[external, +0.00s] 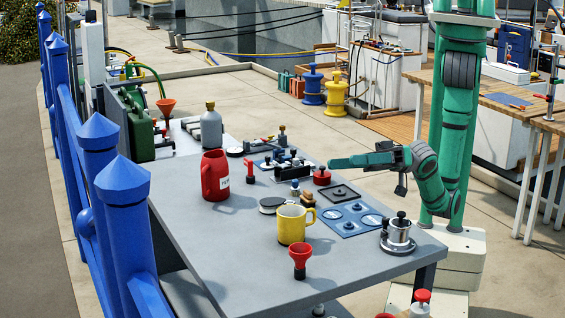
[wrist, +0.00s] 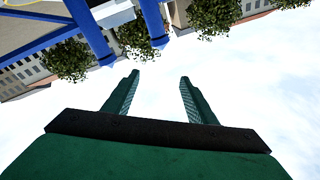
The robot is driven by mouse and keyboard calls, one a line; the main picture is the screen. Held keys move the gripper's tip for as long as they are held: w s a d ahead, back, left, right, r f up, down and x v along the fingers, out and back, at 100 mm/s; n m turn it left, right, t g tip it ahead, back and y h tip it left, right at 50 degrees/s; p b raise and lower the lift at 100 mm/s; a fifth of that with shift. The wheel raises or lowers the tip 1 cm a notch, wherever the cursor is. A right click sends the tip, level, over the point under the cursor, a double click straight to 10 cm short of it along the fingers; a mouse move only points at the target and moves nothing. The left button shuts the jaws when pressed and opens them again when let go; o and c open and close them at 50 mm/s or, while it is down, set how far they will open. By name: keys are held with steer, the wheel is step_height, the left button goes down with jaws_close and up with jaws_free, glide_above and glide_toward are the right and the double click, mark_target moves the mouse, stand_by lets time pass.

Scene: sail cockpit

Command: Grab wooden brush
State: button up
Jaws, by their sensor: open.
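My gripper (external: 334,163) is green and reaches leftward over the back right part of the grey table (external: 235,262). In the wrist view its two fingers (wrist: 158,79) stand apart with only sky between them. A small brown piece with a dark knob (external: 308,201) stands behind the yellow mug (external: 292,224). It may be the wooden brush, but it is too small and partly hidden to be sure. My gripper is apart from it, further back and to the right. No brush shows in the wrist view.
A red jug (external: 215,176), a grey bottle (external: 211,128), a red funnel-shaped cup (external: 300,258), a blue panel (external: 350,219) and a metal pot (external: 398,236) stand on the table. Blue fence posts (external: 127,222) line the left. The table's front left is clear.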

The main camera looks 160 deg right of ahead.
steer(key=s+d+r+m+g+h, duration=0.25)
steer(key=s+d+m+g, duration=0.2)
steer(key=d, duration=0.35)
steer(key=s+d+r+m+g+h, duration=0.1)
steer(key=s+d+r+m+g, duration=0.4)
steer(key=d, duration=0.3)
steer(key=s+d+r+m+g+h, duration=0.2)
steer(key=s+d+m+g, duration=0.15)
steer(key=d+m, duration=0.35)
steer(key=s+d+f+m+g+y, duration=0.2)
steer(key=s+d+m+g+y, duration=0.15)
steer(key=s+d, duration=0.4)
steer(key=s+f+m+g+y, duration=0.2)
steer(key=s+f+m+y, duration=0.1)
steer(key=s+f+m, duration=0.3)
steer(key=m+t+y, duration=0.3)
steer(key=m+y, duration=0.3)
steer(key=y, duration=0.5)
glide_toward(307, 191)
steer(key=shift+a+f+y, duration=0.1)
steer(key=shift+f+y, duration=0.1)
steer(key=shift+y, duration=0.1)
step_height(307, 191, down, 4)
steer(key=shift+f, duration=0.2)
steer(key=shift+w+d+f, duration=0.1)
steer(key=shift+d+f, duration=0.05)
steer(key=shift+f, duration=1.3)
steer(key=shift+d+f, duration=0.15)
steer(key=shift+f, duration=1.35)
